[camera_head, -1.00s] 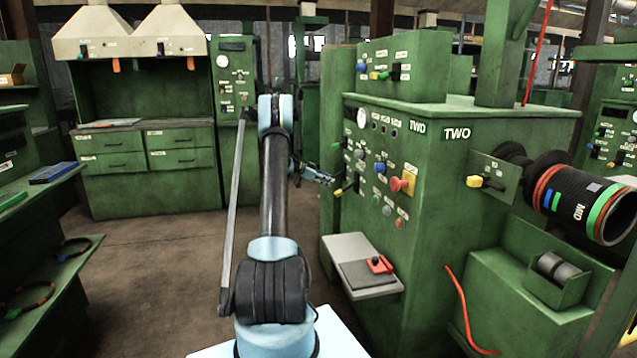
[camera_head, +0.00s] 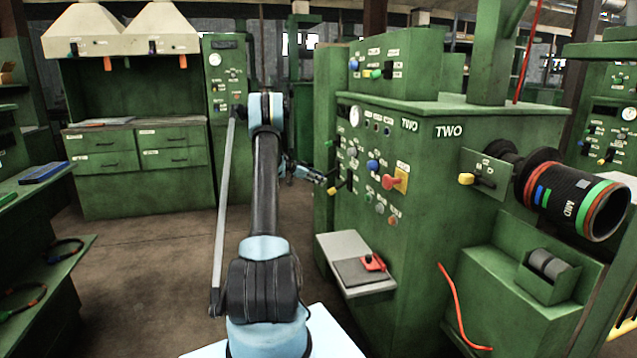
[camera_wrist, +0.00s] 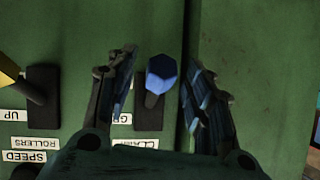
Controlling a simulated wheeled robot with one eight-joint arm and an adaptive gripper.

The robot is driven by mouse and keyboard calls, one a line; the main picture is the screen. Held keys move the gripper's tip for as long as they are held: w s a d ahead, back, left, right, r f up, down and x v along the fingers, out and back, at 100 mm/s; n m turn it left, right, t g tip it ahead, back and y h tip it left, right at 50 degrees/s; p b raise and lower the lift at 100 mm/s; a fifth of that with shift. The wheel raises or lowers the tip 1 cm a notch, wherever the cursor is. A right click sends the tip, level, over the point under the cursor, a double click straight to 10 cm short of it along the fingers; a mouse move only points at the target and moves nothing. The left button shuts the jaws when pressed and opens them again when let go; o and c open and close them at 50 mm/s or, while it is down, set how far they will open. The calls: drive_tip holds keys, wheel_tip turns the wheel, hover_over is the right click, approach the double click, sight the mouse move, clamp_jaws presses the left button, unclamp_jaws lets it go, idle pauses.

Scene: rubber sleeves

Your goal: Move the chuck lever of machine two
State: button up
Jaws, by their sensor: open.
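Machine two (camera_head: 455,165) is the green cabinet marked TWO at the right of the head view. My gripper (camera_head: 322,177) is beside its left-hand control face in that view. In the wrist view my gripper (camera_wrist: 155,85) is open, with one finger on each side of a blue lever knob (camera_wrist: 161,73). The right finger is close to the knob; I cannot tell whether it touches. The label below this lever is partly covered by my gripper, so I cannot confirm that it is the chuck lever. A yellow-knobbed lever (camera_wrist: 10,75) stands to the left, above a ROLLERS label.
Another yellow-knobbed lever (camera_head: 467,179) is on a side plate near the striped black cylinder (camera_head: 575,200). A grey shelf (camera_head: 345,255) with a red item juts out below the panel. The floor (camera_head: 150,250) to the left is clear.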

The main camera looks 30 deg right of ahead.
drive_tip(key=v, duration=1.1)
drive_tip(key=shift+a, duration=0.15)
drive_tip(key=shift+w, duration=0.1)
drive_tip(key=s+a+r+n+t+y, duration=0.1)
drive_tip(key=s+a+r+n+y, duration=0.35)
drive_tip(key=s+a, duration=0.75)
drive_tip(key=s+a+r+n+t+y, duration=0.1)
drive_tip(key=s+a+r+n+y, duration=0.1)
drive_tip(key=s+a+r+n, duration=0.8)
drive_tip(key=s+a+f+n+y, duration=0.2)
drive_tip(key=s+a+f, duration=0.3)
drive_tip(key=s, duration=0.6)
drive_tip(key=s+a+f+n+t+y, duration=0.1)
drive_tip(key=s+a+f, duration=0.4)
drive_tip(key=s+a, duration=0.5)
drive_tip(key=s+a+f+n+y, duration=0.3)
drive_tip(key=s+a+f, duration=0.3)
drive_tip(key=s, duration=0.8)
drive_tip(key=a, duration=0.2)
drive_tip(key=shift+s+a+n, duration=0.15)
drive_tip(key=shift+a+n, duration=0.1)
drive_tip(key=shift+n, duration=0.1)
